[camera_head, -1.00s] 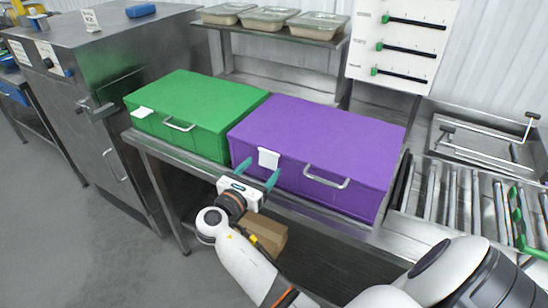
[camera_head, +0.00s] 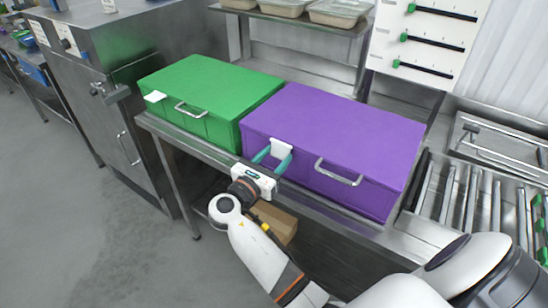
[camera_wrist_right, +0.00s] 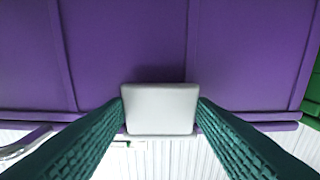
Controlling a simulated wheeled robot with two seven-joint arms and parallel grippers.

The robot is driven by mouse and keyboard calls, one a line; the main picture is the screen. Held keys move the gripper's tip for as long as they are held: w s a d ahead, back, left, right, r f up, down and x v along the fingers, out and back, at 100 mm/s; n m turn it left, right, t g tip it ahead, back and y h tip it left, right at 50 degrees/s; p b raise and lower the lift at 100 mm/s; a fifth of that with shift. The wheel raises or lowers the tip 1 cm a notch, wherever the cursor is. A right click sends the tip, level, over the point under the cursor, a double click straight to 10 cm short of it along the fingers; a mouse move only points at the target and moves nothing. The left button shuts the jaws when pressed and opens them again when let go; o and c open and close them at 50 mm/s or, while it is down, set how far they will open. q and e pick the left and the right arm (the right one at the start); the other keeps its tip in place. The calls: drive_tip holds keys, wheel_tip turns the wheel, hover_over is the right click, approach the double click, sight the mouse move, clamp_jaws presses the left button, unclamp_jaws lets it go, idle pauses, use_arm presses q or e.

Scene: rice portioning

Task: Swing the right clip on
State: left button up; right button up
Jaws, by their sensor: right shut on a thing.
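The purple box (camera_head: 345,130) stands on the steel table, lid down, with a metal handle (camera_head: 338,173) on its front. A white clip (camera_head: 281,149) sits at the top edge of its front face, left of the handle. My right gripper (camera_head: 273,157) is at this clip, its two green fingers on either side. In the right wrist view the clip (camera_wrist_right: 160,108) lies between the two fingertips, which touch its sides. The gripper is shut on it. My left gripper is not in view.
A green box (camera_head: 210,92) with its own white clip (camera_head: 155,97) and handle stands directly left of the purple one. A roller conveyor (camera_head: 480,205) is at the right. A shelf with several trays (camera_head: 340,12) is behind. A cardboard box (camera_head: 274,221) sits below the table.

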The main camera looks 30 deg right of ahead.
drive_tip(key=shift+d+f+t+h, duration=0.2)
drive_tip(key=shift+t+h, duration=0.1)
drive_tip(key=shift+h, duration=0.3)
drive_tip(key=shift+r, duration=0.1)
drive_tip(key=o, duration=1)
drive_tip(key=shift+w, duration=0.1)
